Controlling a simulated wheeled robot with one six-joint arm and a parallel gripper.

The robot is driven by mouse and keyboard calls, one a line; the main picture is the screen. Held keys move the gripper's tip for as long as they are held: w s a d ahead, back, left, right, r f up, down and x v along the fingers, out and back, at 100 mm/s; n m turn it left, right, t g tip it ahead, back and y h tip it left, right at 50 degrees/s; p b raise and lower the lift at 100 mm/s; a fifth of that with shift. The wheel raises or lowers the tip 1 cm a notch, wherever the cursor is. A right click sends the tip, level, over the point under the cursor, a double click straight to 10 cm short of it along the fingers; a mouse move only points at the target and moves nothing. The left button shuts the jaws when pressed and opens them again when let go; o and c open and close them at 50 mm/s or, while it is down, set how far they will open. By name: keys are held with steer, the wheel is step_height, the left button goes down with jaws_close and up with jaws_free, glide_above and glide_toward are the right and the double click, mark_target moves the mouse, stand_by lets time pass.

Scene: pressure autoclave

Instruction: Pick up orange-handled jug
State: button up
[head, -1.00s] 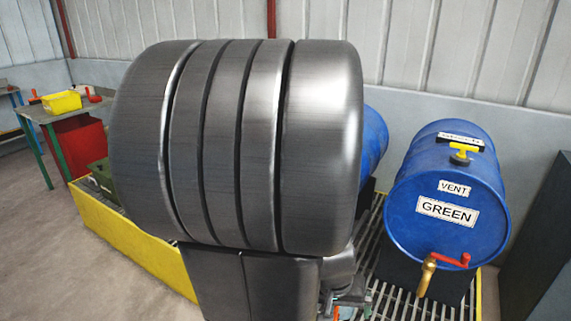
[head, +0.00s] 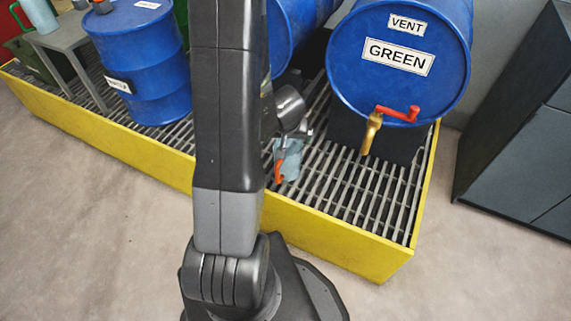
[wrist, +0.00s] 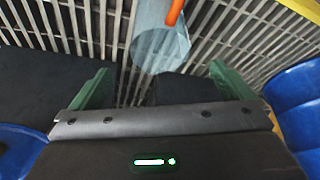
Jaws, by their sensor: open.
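The jug (head: 291,158) is a translucent pale blue vessel on the metal grating, partly hidden behind my arm in the head view. Its orange handle (head: 279,172) shows low on its left side. In the wrist view the jug (wrist: 158,48) is at top centre, with the orange handle (wrist: 175,11) at the top edge. My gripper (wrist: 163,84) is open, its green fingers wide apart to the left and right of the jug's line. The jug appears just beyond the fingers, with no clear contact. The gripper is mostly hidden in the head view.
The grating sits in a yellow-walled bund (head: 330,235). A blue drum labelled GREEN (head: 395,85), with a red-levered brass tap (head: 371,132), overhangs it right of the jug. Another blue drum (head: 145,75) stands left. A dark cabinet (head: 520,130) is at far right.

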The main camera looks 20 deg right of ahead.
steer(key=b, duration=0.8)
glide_toward(288, 151)
step_height(288, 151, down, 3)
steer(key=s, duration=0.1)
steer(key=shift+a, duration=0.1)
steer(key=shift+c, duration=0.4)
steer(key=c, duration=1.1)
